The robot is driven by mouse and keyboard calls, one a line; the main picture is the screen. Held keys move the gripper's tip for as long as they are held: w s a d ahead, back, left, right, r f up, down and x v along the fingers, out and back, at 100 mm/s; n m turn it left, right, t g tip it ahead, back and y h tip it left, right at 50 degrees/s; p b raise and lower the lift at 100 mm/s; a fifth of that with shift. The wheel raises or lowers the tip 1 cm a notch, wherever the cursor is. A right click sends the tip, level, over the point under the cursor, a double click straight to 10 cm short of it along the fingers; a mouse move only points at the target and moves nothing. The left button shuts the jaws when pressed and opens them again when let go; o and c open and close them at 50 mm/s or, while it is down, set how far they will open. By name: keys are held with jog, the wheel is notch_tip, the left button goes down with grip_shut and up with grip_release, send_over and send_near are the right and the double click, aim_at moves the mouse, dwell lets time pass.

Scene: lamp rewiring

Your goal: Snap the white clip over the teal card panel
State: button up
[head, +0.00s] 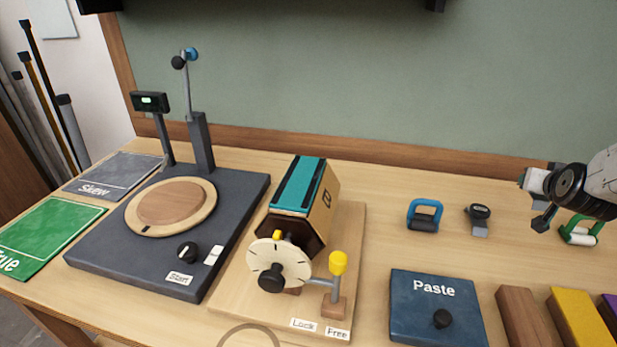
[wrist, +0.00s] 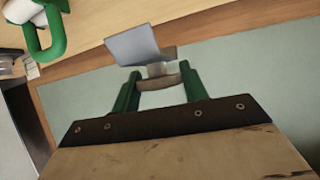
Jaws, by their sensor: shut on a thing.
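The teal card panel (head: 300,184) lies along the top of the wooden many-sided drum (head: 322,207) on its stand, in the head view. In the wrist view, the two green fingers of my gripper (wrist: 158,88) are shut on a small pale piece (wrist: 156,69) with a flat grey-blue plate (wrist: 132,45). I cannot tell whether it is the white clip. The held piece is away from the drum. In the head view my arm's end is at the far right, well apart from the panel, and its fingers cannot be made out.
A dial (head: 265,281) and yellow-topped lever (head: 338,263) stand before the drum. A dark turntable base (head: 240,210) is left. A blue-handled tool (head: 425,214), a dark tool (head: 480,219), a green-handled tool (head: 580,231) and the Paste box (head: 437,308) are right. Table between is clear.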

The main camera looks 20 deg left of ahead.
jog(key=s+a+r+n+g+y, duration=0.1)
jog(key=a+r+n+y, duration=0.15)
jog(key=a, duration=0.65)
jog(key=s+a+r+n+y, duration=0.1)
jog(key=a+r+n+y, duration=0.15)
jog(key=a, duration=0.75)
notch_tip(320, 180, up, 10)
jog(key=n+g+y, duration=0.7)
jog(key=n+g, duration=0.4)
jog(key=n, duration=0.2)
send_over(301, 179)
jog(key=shift+f, duration=3.3)
